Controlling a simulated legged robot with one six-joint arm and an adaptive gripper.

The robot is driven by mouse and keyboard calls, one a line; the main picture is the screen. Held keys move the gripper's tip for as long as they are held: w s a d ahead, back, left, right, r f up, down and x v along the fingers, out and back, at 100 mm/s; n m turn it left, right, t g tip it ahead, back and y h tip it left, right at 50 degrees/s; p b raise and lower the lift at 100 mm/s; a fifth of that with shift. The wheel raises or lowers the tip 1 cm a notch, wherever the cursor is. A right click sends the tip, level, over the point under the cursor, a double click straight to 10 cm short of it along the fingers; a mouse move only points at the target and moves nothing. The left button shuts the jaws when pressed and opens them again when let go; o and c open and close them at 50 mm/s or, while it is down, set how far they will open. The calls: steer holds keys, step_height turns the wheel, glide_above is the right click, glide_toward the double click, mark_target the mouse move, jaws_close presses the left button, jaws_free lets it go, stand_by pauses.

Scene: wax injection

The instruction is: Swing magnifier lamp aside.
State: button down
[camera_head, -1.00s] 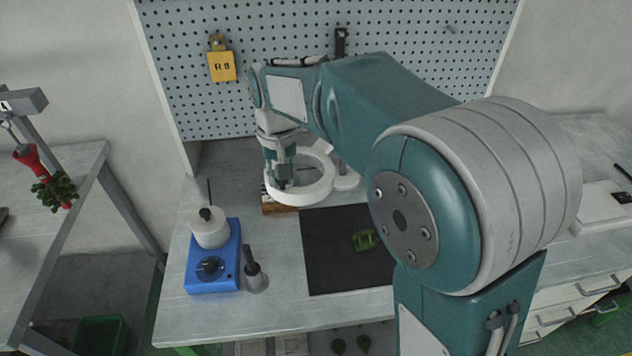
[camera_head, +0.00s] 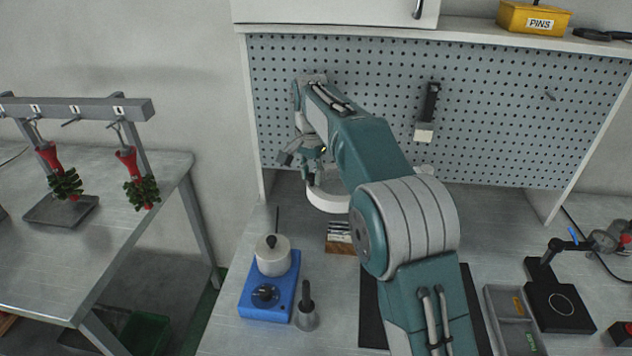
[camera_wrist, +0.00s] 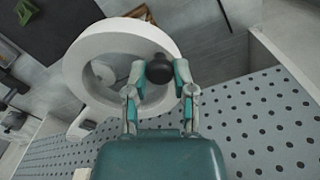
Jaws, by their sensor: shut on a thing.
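The magnifier lamp is a thick white ring; in the head view its ring (camera_head: 326,203) hangs over the back of the bench, partly hidden by my arm. In the wrist view the ring (camera_wrist: 82,62) fills the upper left, with an open centre. A round black knob (camera_wrist: 159,67) sits at its near edge. My gripper (camera_wrist: 160,78) is shut on this knob, one finger on each side. In the head view my gripper (camera_head: 298,163) is at the ring's upper left, in front of the pegboard. The lamp's arm is mostly hidden.
A blue heater with a white pot (camera_head: 273,255) and a grey pedestal with a dark handle (camera_head: 307,310) stand front left. A wooden block (camera_head: 339,240) lies below the ring. The pegboard (camera_head: 480,110) closes the back. A black-based stand (camera_head: 558,300) is at right.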

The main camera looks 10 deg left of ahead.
steer(key=shift+w+a+f+m, duration=0.1)
steer(key=shift+w+a+m, duration=0.15)
steer(key=shift+w, duration=0.35)
steer(key=shift+w+a+m, duration=0.2)
steer(key=shift+w+m, duration=0.05)
steer(key=shift+w, duration=0.3)
steer(key=shift+c, duration=2.2)
jaws_free()
